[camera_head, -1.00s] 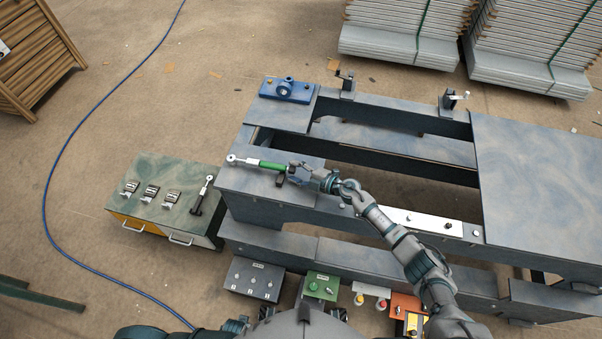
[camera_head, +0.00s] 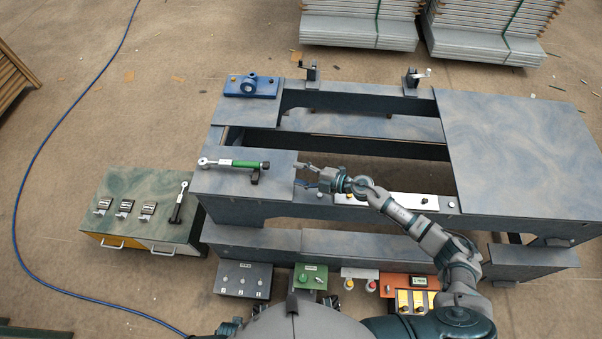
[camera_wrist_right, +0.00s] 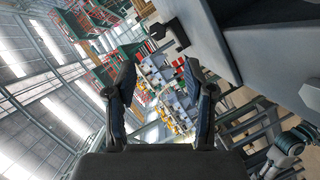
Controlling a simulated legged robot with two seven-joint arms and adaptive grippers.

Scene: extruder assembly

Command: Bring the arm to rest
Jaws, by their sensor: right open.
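My right arm (camera_head: 432,238) reaches from the lower right over the front of the grey bench. My right gripper (camera_head: 301,176) is open and empty, its fingers pointing left. It is just right of a green-handled tool (camera_head: 244,164) and apart from it. The tool lies on the bench's left plate, its handle end at a small dark support (camera_head: 255,178). In the right wrist view my gripper (camera_wrist_right: 160,82) shows two spread fingers with nothing between them. Only a teal part of my left arm (camera_head: 230,327) shows at the bottom edge; its gripper cannot be made out.
The grey bench (camera_head: 520,150) has open gaps and two clamps at the back. A blue fixture (camera_head: 252,86) sits at its back left. A green-topped cabinet (camera_head: 130,228) stands left, bearing a dark-handled tool (camera_head: 180,203). Control boxes (camera_head: 243,280) line the front. Floor beyond the cabinet is mostly clear.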

